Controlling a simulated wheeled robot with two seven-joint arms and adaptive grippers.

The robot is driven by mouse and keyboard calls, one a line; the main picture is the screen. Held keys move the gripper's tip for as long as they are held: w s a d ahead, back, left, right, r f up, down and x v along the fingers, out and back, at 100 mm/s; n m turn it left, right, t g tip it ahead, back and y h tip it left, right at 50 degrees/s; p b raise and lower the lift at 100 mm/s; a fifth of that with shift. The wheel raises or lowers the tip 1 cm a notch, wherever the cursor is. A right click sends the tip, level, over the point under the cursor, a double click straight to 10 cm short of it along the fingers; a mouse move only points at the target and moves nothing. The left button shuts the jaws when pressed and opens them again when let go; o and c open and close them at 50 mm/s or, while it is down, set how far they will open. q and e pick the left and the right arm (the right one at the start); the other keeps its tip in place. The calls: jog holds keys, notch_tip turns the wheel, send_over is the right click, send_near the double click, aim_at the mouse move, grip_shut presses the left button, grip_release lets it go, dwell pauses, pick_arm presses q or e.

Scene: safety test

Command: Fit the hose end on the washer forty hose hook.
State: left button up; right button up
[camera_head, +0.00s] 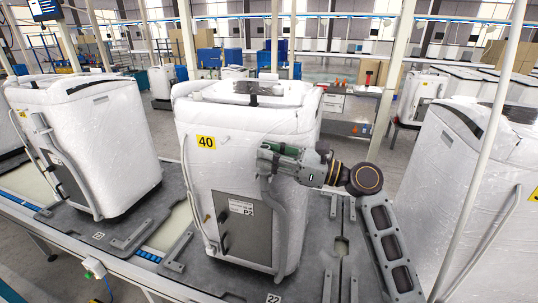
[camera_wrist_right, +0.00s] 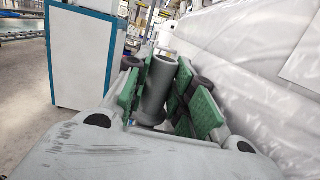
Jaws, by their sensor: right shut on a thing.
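The white washer (camera_head: 240,135) with the yellow 40 label (camera_head: 205,142) stands wrapped in clear film at the middle of the head view. My right gripper (camera_head: 268,158), with green pads, is at its upper right front. It is shut on the end of a grey hose (camera_head: 282,225), which hangs down the washer's right front edge. In the right wrist view the grey hose end (camera_wrist_right: 156,85) sits between the green pads. I cannot make out the hose hook on this washer. My left gripper is not in view.
A similar wrapped washer (camera_head: 95,145) stands at left, and another (camera_head: 465,165) at right, beyond my right arm. Grey pallets (camera_head: 180,255) carry them on a line. A thin white post (camera_head: 483,175) rises at right. A blue-edged white cabinet (camera_wrist_right: 78,55) shows in the wrist view.

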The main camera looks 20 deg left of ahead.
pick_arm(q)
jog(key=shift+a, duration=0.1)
pick_arm(e)
jog(key=shift+w+d+f, duration=0.1)
jog(key=shift+w+f, duration=0.2)
jog(key=o, duration=1)
jog(key=shift+o, duration=0.2)
jog(key=shift+d+r, duration=0.1)
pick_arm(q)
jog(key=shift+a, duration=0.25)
pick_arm(e)
jog(key=shift+d, duration=0.1)
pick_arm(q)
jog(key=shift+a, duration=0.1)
pick_arm(e)
jog(key=shift+o, duration=0.2)
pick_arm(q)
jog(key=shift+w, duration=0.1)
pick_arm(e)
jog(key=s+d, duration=0.1)
jog(key=d, duration=0.6)
jog(key=shift+d+f, duration=0.2)
jog(key=shift+f, duration=0.1)
